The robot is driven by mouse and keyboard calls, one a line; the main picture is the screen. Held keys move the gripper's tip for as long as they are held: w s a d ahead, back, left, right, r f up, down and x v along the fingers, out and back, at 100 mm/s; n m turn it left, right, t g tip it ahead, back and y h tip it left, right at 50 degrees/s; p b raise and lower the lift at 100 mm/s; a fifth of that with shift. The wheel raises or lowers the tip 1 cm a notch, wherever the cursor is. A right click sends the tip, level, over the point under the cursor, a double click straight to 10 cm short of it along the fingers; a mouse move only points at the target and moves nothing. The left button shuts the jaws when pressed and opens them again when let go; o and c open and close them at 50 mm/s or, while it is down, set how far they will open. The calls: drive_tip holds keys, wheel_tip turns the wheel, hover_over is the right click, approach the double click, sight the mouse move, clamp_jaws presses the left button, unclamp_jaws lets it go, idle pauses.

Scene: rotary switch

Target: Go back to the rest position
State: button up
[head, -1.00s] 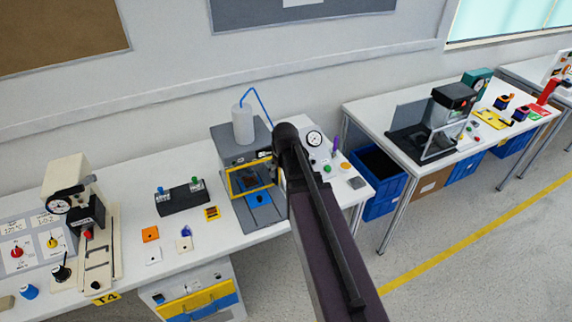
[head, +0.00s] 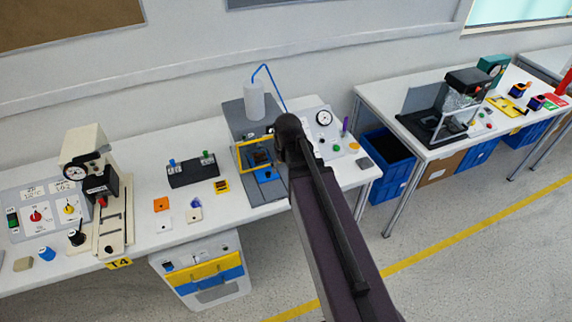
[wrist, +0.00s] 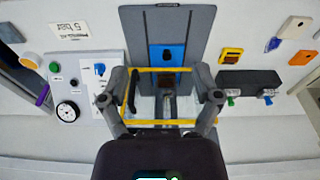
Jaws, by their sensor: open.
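My gripper (wrist: 160,72) is open, with its two grey fingers spread wide and nothing between them in the wrist view. Beyond the fingers is a grey machine with a yellow-framed window and a blue pad (wrist: 167,52); the machine (head: 240,118) stands on the bench in the head view. A blue rotary knob (wrist: 100,69) on a white plate shows left of the fingers, apart from them. In the head view my dark arm crosses the lower middle, and the gripper is hidden.
The panel's gauge (head: 324,118) stands right of the machine. A black block with green and blue levers (head: 192,169) and a beige press (head: 90,160) lie to the left. Blue bins (head: 388,165) stand under a second table. Floor is clear at lower right.

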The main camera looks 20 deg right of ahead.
drive_tip(key=s+a+g, duration=0.1)
drive_tip(key=s+a, duration=0.5)
drive_tip(key=s, duration=0.2)
drive_tip(key=shift+f+m+g, duration=0.3)
drive_tip(key=shift+m+g, duration=0.1)
idle(1.8)
